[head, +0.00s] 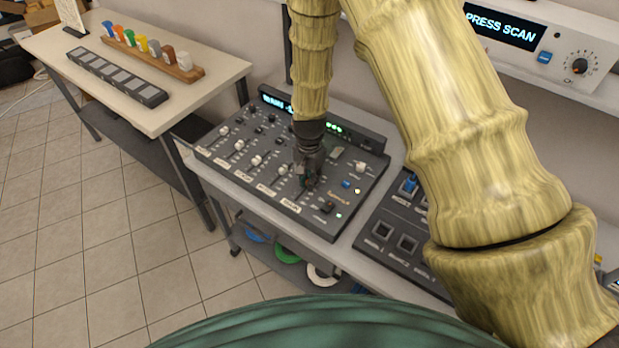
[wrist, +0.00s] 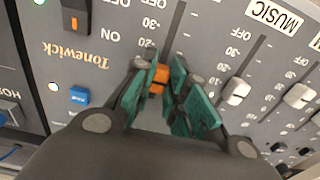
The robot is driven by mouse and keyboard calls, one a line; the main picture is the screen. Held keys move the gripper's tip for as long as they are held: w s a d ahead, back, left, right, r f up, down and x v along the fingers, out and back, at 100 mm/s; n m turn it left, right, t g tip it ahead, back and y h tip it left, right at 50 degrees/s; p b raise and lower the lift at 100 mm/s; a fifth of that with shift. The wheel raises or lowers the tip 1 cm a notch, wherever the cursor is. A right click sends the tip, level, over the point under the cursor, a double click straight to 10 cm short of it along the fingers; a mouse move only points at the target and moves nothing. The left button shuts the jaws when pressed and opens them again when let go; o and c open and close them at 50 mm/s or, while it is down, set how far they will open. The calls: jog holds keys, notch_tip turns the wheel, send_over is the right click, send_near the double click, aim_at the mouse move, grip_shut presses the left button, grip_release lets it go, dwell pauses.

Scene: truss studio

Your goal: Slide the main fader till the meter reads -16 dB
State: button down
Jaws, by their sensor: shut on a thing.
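The mixing console (head: 228,160) stands on the bench in the middle of the head view. My gripper (head: 307,182) is down at the console's right half. In the wrist view my gripper (wrist: 166,92) has its green fingers closed around an orange fader cap (wrist: 158,76), on a slot with dB marks beside it. The cap is mostly hidden between the fingers. The console's display (head: 273,101) is lit, but my arm covers part of its text and I cannot read the full value. Green lights (head: 333,127) glow right of my arm.
White channel fader caps show left of my gripper, one (head: 256,160) in the head view, and another (wrist: 236,91) beside the fingers in the wrist view. A blue button (wrist: 79,95) and a black switch (wrist: 75,18) lie on the other side. A button panel (head: 380,243) stands right of the console.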

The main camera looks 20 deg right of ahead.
jog(key=shift+s+a, duration=0.25)
jog(key=shift+a, duration=0.05)
jog(key=c, duration=1.4)
grip_release()
notch_tip(320, 180, up, 12)
jog(key=shift+r, duration=0.1)
